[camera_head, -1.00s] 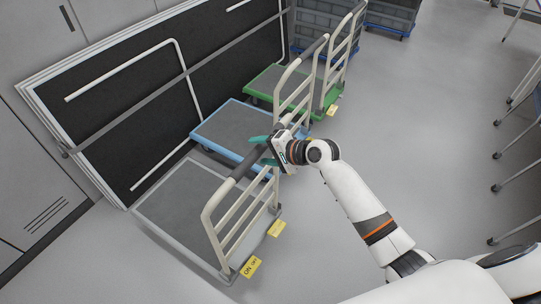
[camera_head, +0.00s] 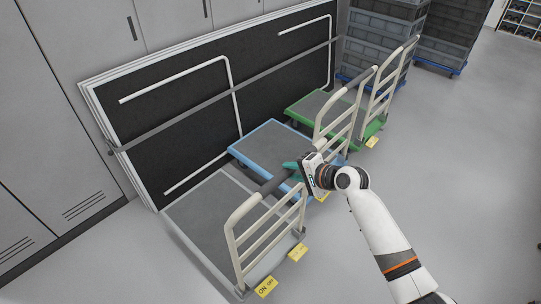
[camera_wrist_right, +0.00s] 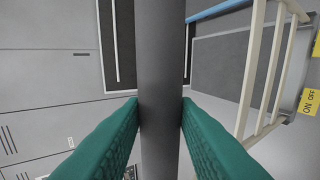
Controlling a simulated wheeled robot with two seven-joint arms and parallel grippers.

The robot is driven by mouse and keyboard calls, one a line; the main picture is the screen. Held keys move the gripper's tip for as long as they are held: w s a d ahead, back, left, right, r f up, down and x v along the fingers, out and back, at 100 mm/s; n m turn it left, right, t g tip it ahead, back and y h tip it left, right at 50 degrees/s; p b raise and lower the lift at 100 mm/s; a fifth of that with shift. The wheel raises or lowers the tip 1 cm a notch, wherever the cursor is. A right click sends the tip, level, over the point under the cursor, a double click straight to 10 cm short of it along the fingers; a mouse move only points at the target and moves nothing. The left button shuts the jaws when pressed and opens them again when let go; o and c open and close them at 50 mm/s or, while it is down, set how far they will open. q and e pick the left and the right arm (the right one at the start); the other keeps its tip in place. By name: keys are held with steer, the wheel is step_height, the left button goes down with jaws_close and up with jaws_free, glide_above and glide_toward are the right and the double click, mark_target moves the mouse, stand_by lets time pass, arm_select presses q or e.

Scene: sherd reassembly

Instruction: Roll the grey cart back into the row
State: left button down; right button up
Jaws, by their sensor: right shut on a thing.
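The grey cart (camera_head: 213,213) stands at the near end of a row of carts. It has a flat grey deck, a cream rail handle and yellow tags low at its right side. My right gripper (camera_head: 297,170) is shut on the dark grey grip bar along the top of that handle. In the right wrist view, the teal fingers (camera_wrist_right: 160,112) sit on both sides of the grey bar (camera_wrist_right: 160,60). The blue cart (camera_head: 262,146) is just beyond the grey cart, with a green cart (camera_head: 308,104) behind it. My left gripper is not in view.
Black framed boards (camera_head: 185,125) lean against the grey lockers (camera_head: 62,60) along the carts' left side. Stacked grey crates (camera_head: 383,45) on blue dollies stand at the back. The floor (camera_head: 470,170) to the right is clear.

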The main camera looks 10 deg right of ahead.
steer(key=w+a+b, duration=0.2)
steer(key=w+a, duration=0.5)
steer(key=w, duration=0.2)
steer(key=shift+b, duration=0.3)
steer(key=shift+f, duration=0.1)
steer(key=o, duration=1.3)
steer(key=shift+d, duration=0.1)
